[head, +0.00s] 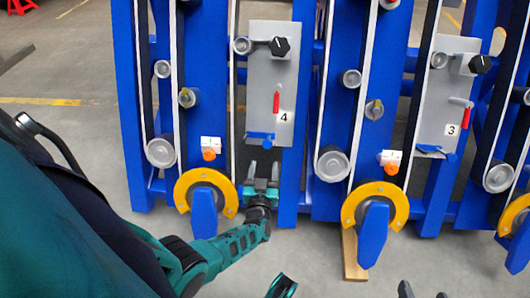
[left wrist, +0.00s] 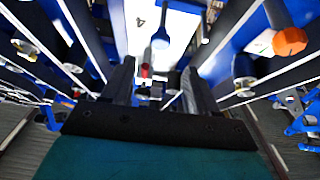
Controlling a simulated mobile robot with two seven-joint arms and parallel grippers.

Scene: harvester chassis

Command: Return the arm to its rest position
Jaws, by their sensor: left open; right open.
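My left gripper (head: 263,172) reaches in from the left in the head view, its teal arm low along the front of the blue chassis. Its fingers point up, just below the grey plate marked 4 (head: 262,100). In the left wrist view the two dark fingers (left wrist: 158,88) stand apart with nothing held between them. A blue lever (head: 260,137) at the plate's foot is just above the fingertips; I cannot tell whether they touch it.
Yellow half-ring guards (head: 184,190) flank the left gripper, with orange knobs (head: 208,154) above them. A second plate marked 3 (head: 442,100) is to the right. A wooden block (head: 352,255) lies under the chassis. The grey floor in front (head: 325,262) is mostly clear.

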